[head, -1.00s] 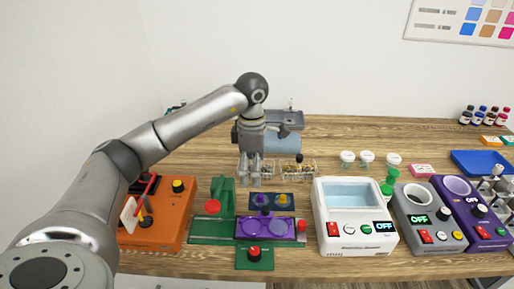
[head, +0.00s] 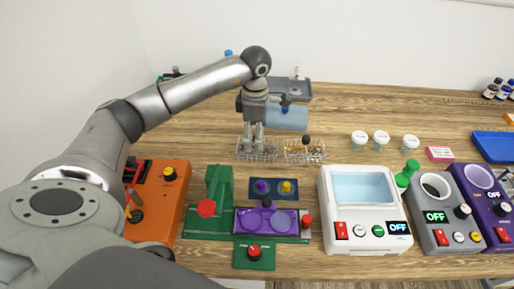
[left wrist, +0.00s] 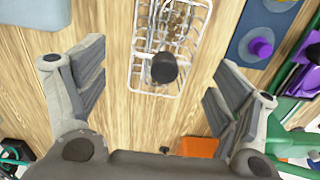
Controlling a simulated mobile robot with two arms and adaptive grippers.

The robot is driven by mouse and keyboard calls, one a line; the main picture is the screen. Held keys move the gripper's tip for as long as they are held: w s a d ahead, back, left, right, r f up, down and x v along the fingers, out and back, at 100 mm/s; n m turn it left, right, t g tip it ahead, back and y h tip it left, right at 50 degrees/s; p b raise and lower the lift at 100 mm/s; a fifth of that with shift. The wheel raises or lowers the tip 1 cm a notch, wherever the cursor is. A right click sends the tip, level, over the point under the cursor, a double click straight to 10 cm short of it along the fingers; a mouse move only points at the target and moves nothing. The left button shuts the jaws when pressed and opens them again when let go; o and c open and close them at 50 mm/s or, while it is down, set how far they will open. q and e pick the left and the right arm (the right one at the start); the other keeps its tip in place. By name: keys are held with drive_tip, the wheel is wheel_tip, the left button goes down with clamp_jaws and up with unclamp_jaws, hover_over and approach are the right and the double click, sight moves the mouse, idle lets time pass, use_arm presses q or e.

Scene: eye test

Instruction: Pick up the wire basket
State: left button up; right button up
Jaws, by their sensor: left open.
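Two wire baskets stand side by side in the head view: the left one (head: 271,150) and the right one (head: 316,151), which has a black knob on top. Both hold small items. My left gripper (head: 253,149) points down at the left basket and hides part of it. In the left wrist view, one wire basket (left wrist: 139,62) with a black knob (left wrist: 164,67) appears beyond the open fingers (left wrist: 155,85). It looks like the left basket. The gap between the fingers is empty, and I see no contact. My right gripper is not in view.
In front stand a navy plate (head: 273,195) with purple and yellow knobs, a green fixture (head: 218,185) and an orange box (head: 160,200). A white water bath (head: 330,215) is to the right.

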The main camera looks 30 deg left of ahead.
use_arm(q)
drive_tip(key=f, duration=0.1)
drive_tip(key=f+p, duration=0.1)
drive_tip(key=f, duration=0.1)
drive_tip(key=shift+d+f+p, duration=0.25)
drive_tip(key=shift+p, duration=0.1)
drive_tip(key=shift+f, duration=0.65)
drive_tip(key=shift+c, duration=0.8)
drive_tip(key=c, duration=0.9)
drive_tip(key=shift+c, duration=0.2)
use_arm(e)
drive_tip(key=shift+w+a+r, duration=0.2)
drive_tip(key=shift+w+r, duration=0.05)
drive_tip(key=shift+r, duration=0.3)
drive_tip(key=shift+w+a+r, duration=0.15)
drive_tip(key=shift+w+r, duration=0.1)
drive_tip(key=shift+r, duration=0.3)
use_arm(q)
drive_tip(key=shift+r, duration=0.2)
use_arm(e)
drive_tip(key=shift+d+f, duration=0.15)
